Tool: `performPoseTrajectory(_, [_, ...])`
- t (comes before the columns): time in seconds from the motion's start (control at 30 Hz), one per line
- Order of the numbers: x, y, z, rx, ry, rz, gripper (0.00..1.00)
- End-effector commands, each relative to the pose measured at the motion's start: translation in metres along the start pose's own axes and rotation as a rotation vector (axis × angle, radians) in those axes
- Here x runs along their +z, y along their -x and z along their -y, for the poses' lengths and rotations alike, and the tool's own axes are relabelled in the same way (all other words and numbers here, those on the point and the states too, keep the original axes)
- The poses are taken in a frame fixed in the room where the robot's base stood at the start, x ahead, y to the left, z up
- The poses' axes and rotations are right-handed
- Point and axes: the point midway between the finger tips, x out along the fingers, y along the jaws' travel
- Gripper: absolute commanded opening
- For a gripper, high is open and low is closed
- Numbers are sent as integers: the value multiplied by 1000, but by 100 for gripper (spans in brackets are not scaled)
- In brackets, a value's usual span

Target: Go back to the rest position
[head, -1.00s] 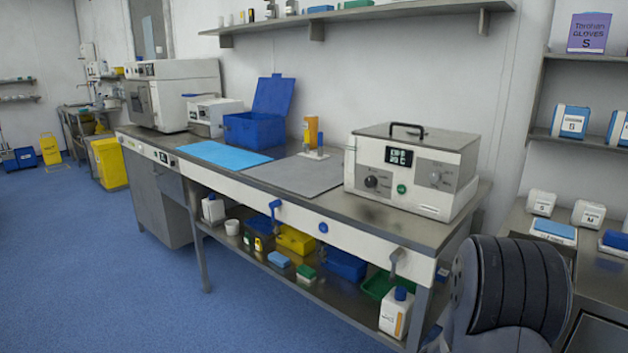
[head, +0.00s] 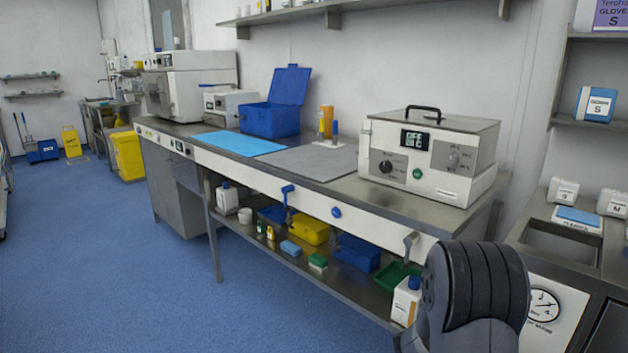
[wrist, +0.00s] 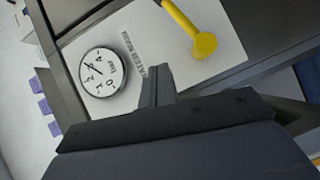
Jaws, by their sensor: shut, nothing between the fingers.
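My gripper (wrist: 157,84) shows in the wrist view, with its dark fingers together and nothing between them. It is in front of a white panel with a round dial gauge (wrist: 103,72) and a yellow lever (wrist: 204,44). In the head view my dark arm link is at the lower right, in front of the bench's right end, and my gripper cannot be made out there. The gauge also shows in the head view (head: 542,306), just right of my arm.
A long steel bench (head: 400,210) carries a white bath unit (head: 430,155), a grey mat (head: 305,162) and an open blue box (head: 275,105). A metal sink unit (head: 560,244) stands at the right. The blue floor (head: 110,270) at the left is clear.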

Motion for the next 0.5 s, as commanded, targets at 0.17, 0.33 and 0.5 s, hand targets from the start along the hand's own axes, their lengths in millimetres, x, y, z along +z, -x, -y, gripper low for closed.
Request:
performPoseTrajectory(0.17, [-2, 1, 3, 25, 35, -1, 0])
performPoseTrajectory(0.33, [-3, 2, 2, 32, 47, -1, 0])
performPoseTrajectory(0.5, [-3, 2, 1, 32, 47, -1, 0])
